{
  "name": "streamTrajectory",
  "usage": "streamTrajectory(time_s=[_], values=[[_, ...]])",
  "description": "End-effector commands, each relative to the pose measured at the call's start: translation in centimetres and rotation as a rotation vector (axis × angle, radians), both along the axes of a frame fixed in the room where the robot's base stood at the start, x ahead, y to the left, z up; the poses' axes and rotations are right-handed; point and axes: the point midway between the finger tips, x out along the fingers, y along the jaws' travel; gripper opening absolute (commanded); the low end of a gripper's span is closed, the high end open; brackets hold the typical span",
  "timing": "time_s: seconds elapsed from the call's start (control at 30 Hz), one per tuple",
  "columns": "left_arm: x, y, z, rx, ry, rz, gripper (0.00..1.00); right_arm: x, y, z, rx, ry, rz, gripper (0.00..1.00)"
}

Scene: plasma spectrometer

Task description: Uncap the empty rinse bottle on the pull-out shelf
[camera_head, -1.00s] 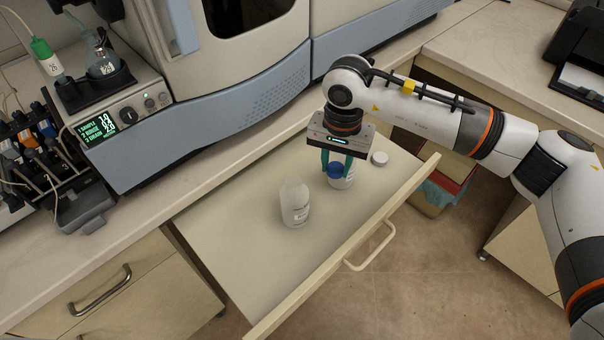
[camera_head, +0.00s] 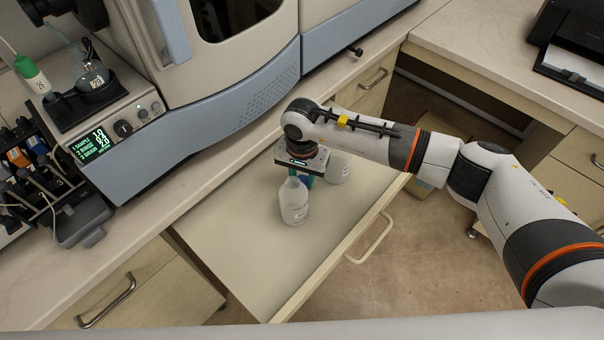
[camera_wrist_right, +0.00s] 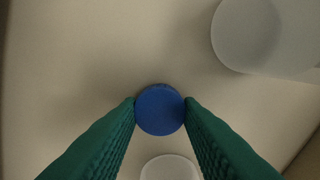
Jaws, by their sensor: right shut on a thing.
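My right gripper (camera_head: 304,182) has its green fingers shut on a blue cap. The right wrist view shows the cap (camera_wrist_right: 160,109) between the fingertips, with shelf surface around it and no bottle visible directly below. In the head view the gripper is between two translucent white bottles on the pull-out shelf (camera_head: 245,245). The front bottle (camera_head: 293,204) stands upright, left of the fingers and partly in front of them. The rear bottle (camera_head: 338,168) is right of the gripper, partly hidden by my arm; its top is hidden. My left gripper is not in view.
In the right wrist view a bottle (camera_wrist_right: 247,35) is at upper right, and a pale round thing (camera_wrist_right: 169,169) is at the bottom edge. The blue-grey instrument (camera_head: 225,110) stands on the counter behind. The shelf's front left is clear.

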Motion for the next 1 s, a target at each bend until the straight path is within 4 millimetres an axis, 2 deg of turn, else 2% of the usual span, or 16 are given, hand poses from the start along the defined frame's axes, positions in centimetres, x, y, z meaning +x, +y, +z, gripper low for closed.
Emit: streamTrajectory(time_s=[0.4,0.43,0.53,0.57,0.87,0.93,1.0], values=[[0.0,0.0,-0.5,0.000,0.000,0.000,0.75,0.0,0.0,-0.8,0.001,-0.002,0.002,0.05],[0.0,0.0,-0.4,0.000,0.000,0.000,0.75,0.0,0.0,-0.6,0.001,-0.002,0.001,0.35],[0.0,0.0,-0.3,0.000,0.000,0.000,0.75,0.0,0.0,-0.6,0.001,-0.001,0.001,0.52],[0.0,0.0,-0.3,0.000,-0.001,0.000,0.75,0.0,0.0,-0.6,0.001,-0.001,0.001,0.54],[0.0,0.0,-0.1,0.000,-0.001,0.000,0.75,0.0,0.0,-0.4,0.001,0.000,0.001,0.54],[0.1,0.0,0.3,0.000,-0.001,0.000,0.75,0.0,0.0,0.0,0.001,0.000,0.001,0.54],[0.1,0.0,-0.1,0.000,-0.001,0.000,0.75,0.1,0.0,0.6,0.002,-0.004,0.002,0.54]])
